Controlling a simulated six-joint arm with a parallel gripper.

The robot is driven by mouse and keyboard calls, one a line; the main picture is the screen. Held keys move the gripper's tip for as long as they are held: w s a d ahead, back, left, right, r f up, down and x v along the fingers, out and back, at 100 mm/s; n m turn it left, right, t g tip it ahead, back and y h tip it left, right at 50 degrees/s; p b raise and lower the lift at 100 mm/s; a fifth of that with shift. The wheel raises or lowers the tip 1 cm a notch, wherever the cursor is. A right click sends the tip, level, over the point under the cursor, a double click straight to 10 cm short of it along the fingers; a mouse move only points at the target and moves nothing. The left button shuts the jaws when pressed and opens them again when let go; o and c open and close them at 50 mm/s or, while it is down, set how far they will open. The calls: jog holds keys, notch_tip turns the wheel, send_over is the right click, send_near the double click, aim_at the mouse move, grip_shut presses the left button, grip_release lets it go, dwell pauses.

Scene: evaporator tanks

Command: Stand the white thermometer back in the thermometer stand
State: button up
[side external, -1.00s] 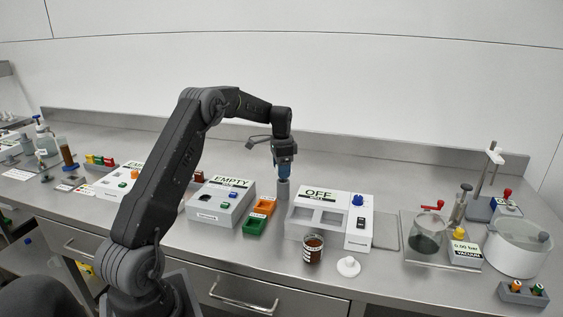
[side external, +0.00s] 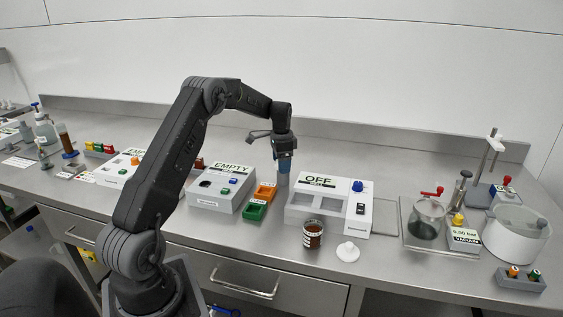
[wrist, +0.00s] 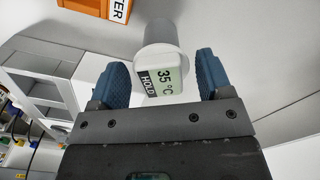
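The white thermometer (wrist: 162,84) shows its head in the wrist view, with a display reading 35 °C and HOLD. It sits at the top of a grey cylinder, which looks like the thermometer stand (wrist: 158,38); the thermometer's lower part is hidden. My gripper (wrist: 160,72) has its blue fingers apart on either side of the head, with a gap at least on the right. In the side view my gripper (side external: 285,170) points down just over the stand (side external: 282,182), and the head is hidden there.
Orange (side external: 265,190) and green (side external: 255,212) trays lie left of the stand. The white OFF WELL box (side external: 330,205) is close on its right, the EMPTY box (side external: 222,187) further left. A brown jar (side external: 312,234) and white lid (side external: 348,252) stand in front.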

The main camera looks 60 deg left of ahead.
jog(key=o, duration=0.3)
notch_tip(320, 180, up, 14)
dwell(0.6)
jog(key=shift+d, duration=0.1)
jog(key=s+d+r+t, duration=0.1)
jog(key=s+d+r, duration=0.15)
jog(key=d, duration=0.45)
jog(key=s+d+r+n+t, duration=0.1)
jog(key=s+d+r, duration=0.1)
jog(key=d+r, duration=0.35)
jog(key=s+d+r, duration=0.2)
jog(key=s+d, duration=0.1)
jog(key=d, duration=0.6)
jog(key=s+d+f+n+t, duration=0.1)
jog(key=s+d+f, duration=0.2)
jog(key=s+d, duration=0.4)
jog(key=s+d+f+n+t, duration=0.1)
jog(key=s+d+f+t, duration=0.1)
jog(key=s+d, duration=0.4)
jog(key=s+f, duration=0.1)
jog(key=s, duration=0.4)
jog(key=shift+s+d+f+t, duration=0.15)
jog(key=shift+d+f+t, duration=0.15)
jog(key=shift+d, duration=0.1)
